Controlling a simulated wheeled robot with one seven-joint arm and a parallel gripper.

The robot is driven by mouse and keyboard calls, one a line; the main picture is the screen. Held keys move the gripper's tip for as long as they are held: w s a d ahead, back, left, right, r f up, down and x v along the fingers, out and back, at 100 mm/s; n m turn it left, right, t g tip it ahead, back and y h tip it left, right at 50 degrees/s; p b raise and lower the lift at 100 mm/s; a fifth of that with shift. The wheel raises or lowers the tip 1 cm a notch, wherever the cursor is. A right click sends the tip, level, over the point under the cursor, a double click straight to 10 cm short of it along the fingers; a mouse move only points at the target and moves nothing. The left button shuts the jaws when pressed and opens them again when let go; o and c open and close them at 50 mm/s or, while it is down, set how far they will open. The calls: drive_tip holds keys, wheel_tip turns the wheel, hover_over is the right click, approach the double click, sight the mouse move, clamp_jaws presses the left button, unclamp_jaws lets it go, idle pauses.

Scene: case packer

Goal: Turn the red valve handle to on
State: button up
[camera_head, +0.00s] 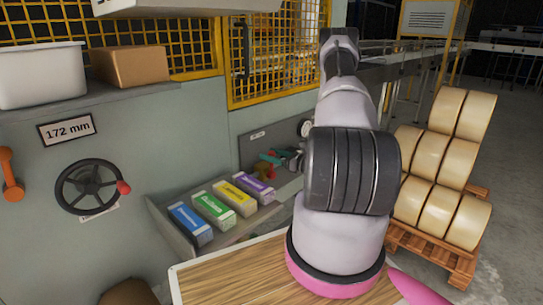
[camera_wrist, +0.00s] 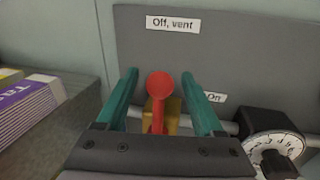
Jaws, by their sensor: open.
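The red valve handle (camera_wrist: 159,88) stands between the two green fingers of my gripper (camera_wrist: 160,76) in the wrist view, with a gap on each side. Its round end is toward the "Off, vent" label (camera_wrist: 173,24), and its brass valve body (camera_wrist: 173,115) shows behind it. The "On" label (camera_wrist: 214,97) is to the right, partly hidden by the right finger. In the head view my gripper (camera_head: 268,160) is open at the grey panel (camera_head: 254,147), and the handle is small and partly hidden there.
A black dial (camera_wrist: 274,138) sits on the pipe right of the valve, close to my gripper. A sloped rack (camera_head: 180,235) with several coloured boxes is to the left. A black handwheel (camera_head: 90,187) is farther left. A wooden tabletop (camera_head: 225,275) lies below my arm.

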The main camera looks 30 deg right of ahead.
clamp_jaws()
idle(1.4)
